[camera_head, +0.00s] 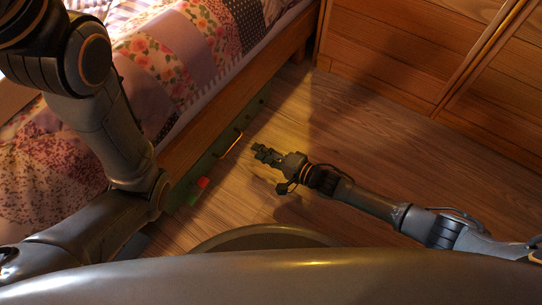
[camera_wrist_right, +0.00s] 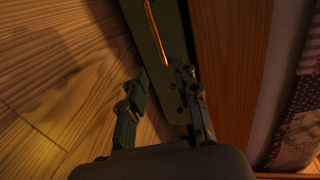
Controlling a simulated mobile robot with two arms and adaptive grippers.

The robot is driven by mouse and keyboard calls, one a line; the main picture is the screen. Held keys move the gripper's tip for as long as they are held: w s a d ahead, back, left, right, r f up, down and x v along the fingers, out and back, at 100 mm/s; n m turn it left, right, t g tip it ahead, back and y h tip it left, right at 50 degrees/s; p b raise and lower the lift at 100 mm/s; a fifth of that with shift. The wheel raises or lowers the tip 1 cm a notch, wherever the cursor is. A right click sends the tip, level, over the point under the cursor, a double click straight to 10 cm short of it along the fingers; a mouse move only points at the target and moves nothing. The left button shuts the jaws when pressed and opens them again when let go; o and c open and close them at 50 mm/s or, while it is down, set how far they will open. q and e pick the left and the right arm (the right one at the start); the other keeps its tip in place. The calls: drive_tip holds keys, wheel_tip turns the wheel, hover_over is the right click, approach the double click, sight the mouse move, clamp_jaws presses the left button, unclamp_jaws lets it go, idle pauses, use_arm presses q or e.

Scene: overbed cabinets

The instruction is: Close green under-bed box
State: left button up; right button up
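The green under-bed box (camera_head: 222,139) shows as a long narrow front along the floor beneath the bed's side rail. An elongated handle (camera_head: 231,146), lit orange, is on it. My right gripper (camera_head: 259,153) is low over the floor, just right of the box front. In the right wrist view the gripper (camera_wrist_right: 164,92) has its fingers apart with nothing between them gripped. The green box front (camera_wrist_right: 150,45) and handle (camera_wrist_right: 154,28) lie ahead of the fingertips; contact cannot be told. My left arm crosses the left side; its gripper is out of view.
The bed (camera_head: 175,60) with a patchwork cover fills the upper left, and its wooden rail (camera_head: 210,128) overhangs the box. A small red thing (camera_head: 203,183) is at the box's near end. Wooden cabinets (camera_head: 400,50) stand at the upper right. Wooden floor (camera_head: 350,140) is clear between.

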drive_tip(key=shift+v, duration=1.65)
